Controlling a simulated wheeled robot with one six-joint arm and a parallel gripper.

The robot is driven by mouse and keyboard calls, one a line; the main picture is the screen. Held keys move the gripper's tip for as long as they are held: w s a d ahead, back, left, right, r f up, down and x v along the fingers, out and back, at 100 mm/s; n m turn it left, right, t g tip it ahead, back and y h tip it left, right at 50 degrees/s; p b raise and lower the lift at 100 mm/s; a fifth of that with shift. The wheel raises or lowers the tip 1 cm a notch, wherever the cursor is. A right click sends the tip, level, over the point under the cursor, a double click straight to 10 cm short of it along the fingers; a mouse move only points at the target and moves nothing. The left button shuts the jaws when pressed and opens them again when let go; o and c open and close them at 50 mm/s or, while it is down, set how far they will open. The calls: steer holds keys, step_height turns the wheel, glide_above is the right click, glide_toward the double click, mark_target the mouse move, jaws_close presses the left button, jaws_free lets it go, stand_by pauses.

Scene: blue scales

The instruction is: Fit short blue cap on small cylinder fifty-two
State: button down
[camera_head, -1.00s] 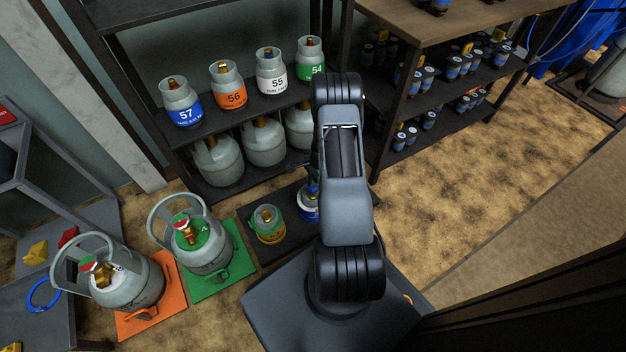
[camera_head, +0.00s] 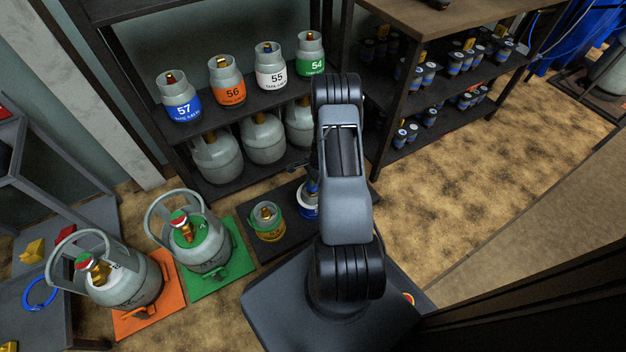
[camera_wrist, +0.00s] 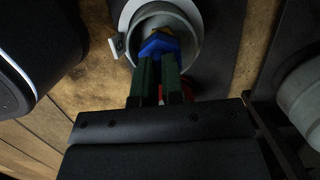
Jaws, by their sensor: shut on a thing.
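My gripper (camera_wrist: 159,62) shows in the wrist view, its two dark green fingers shut on the short blue cap (camera_wrist: 160,45). The cap is inside the round grey collar of a small cylinder (camera_wrist: 191,22), over its brass valve, a bit of which shows beside the cap. I cannot tell whether the cap is seated on the valve. In the head view this cylinder (camera_head: 307,209), with a blue and white band, stands on a dark mat (camera_head: 283,241), partly hidden by my arm. Its number is not readable, and my gripper is hidden there.
A small yellow-banded cylinder (camera_head: 267,222) stands left of it. Larger grey cylinders stand on a green mat (camera_head: 219,277) and an orange mat (camera_head: 143,321). Shelves behind hold cylinders 57 (camera_head: 180,97), 56 (camera_head: 227,82), 55 (camera_head: 270,67) and 54 (camera_head: 310,54). Bare floor (camera_head: 470,180) lies to the right.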

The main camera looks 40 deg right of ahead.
steer(key=shift+f+b, duration=0.45)
steer(key=shift+f, duration=0.25)
steer(key=c, duration=1.2)
jaws_free()
steer(key=shift+s, duration=0.1)
steer(key=shift+o, duration=0.2)
steer(key=shift+r, duration=0.1)
steer(key=p+v, duration=0.6)
steer(key=v, duration=0.8)
